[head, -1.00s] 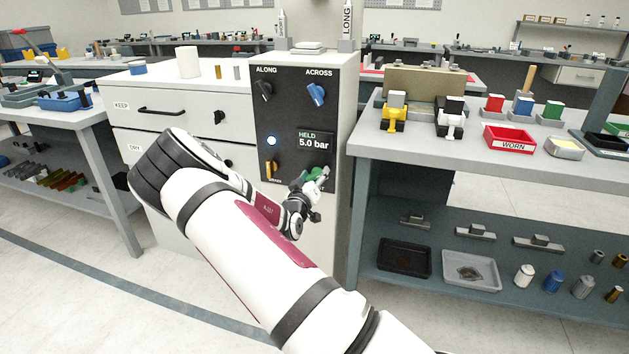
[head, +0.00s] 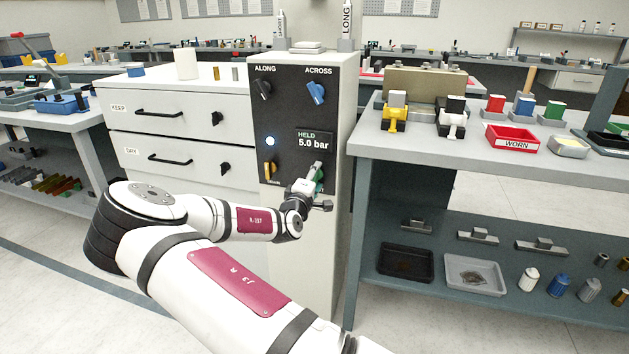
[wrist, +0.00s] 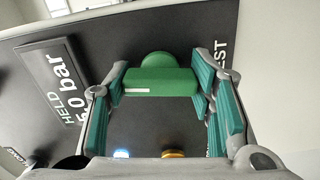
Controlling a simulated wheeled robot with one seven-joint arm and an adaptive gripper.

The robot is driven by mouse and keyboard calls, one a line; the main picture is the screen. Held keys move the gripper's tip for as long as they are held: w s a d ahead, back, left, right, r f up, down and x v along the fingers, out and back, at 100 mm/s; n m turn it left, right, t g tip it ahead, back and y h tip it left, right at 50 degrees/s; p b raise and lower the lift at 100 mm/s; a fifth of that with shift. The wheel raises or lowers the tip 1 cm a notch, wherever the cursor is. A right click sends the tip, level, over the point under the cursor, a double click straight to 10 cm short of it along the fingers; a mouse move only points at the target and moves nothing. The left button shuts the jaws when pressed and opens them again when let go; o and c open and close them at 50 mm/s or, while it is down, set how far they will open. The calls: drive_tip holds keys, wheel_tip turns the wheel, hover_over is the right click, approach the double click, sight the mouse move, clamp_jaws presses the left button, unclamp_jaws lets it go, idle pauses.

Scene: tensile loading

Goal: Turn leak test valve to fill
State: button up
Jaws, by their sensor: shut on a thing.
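The green leak test valve handle (wrist: 158,82) shows in the wrist view, with a short white line on its left end. My gripper (wrist: 160,88) is shut on the handle, with a teal-padded finger at each side. In the head view my gripper (head: 315,181) is at the lower right of the black control panel (head: 288,122), and hides most of the valve. The display (head: 315,141) above it reads HELD 5.0 bar. In the wrist view, part of a label ending in "EST" (wrist: 219,61) shows right of the handle.
A yellow knob (head: 270,168) and a lit white-blue lamp (head: 269,141) are left of my gripper. The ALONG knob (head: 263,88) and blue ACROSS knob (head: 316,93) are higher up. A workbench (head: 400,152) stands close on the right, and drawers (head: 160,128) on the left.

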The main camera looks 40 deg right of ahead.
drive_tip(key=shift+n, duration=0.9)
drive_tip(key=o, duration=1.2)
drive_tip(key=shift+c, duration=0.2)
drive_tip(key=v, duration=1.2)
